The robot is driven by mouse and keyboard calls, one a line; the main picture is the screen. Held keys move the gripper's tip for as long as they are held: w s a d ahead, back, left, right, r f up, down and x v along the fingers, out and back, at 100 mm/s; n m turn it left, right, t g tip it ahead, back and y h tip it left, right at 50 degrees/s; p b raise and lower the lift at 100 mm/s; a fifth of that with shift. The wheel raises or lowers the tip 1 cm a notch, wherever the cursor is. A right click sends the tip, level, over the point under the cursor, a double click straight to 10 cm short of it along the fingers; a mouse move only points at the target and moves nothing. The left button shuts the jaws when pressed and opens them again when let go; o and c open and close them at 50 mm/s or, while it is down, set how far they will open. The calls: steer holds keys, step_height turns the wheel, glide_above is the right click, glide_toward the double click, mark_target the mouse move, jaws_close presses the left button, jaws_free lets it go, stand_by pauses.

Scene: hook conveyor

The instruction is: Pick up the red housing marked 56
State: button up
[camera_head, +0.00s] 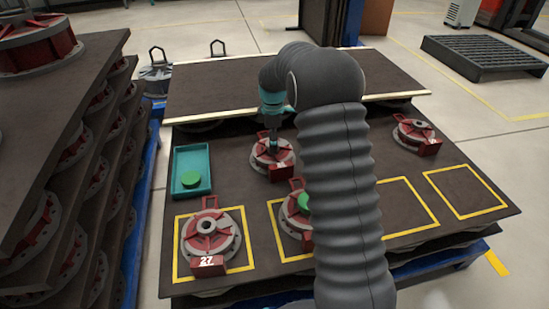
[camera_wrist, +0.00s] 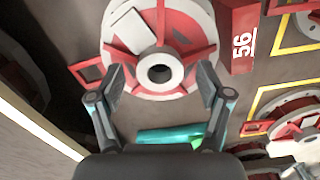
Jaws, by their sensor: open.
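The red housing marked 56 (camera_wrist: 185,25) fills the top middle of the wrist view, with its white number on a red block at its right. It is a red and grey round part with a raised grey hub and a dark centre hole. In the head view the housing (camera_head: 262,158) stands on the dark table top, partly covered by my gripper (camera_head: 272,142). My gripper (camera_wrist: 162,82) is open and empty, its two fingertips on either side of the hub. I cannot tell whether they touch it.
A teal tray (camera_head: 205,160) with a green disc stands left of the housing. Housing 27 (camera_head: 225,228) and another housing (camera_head: 288,222), partly behind my arm, sit in yellow squares. Another housing (camera_head: 408,134) stands at the right. Stacked shelves of housings (camera_head: 75,100) rise at the left.

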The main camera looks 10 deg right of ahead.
steer(key=shift+f, duration=0.3)
jaws_close()
steer(key=shift+r, duration=0.2)
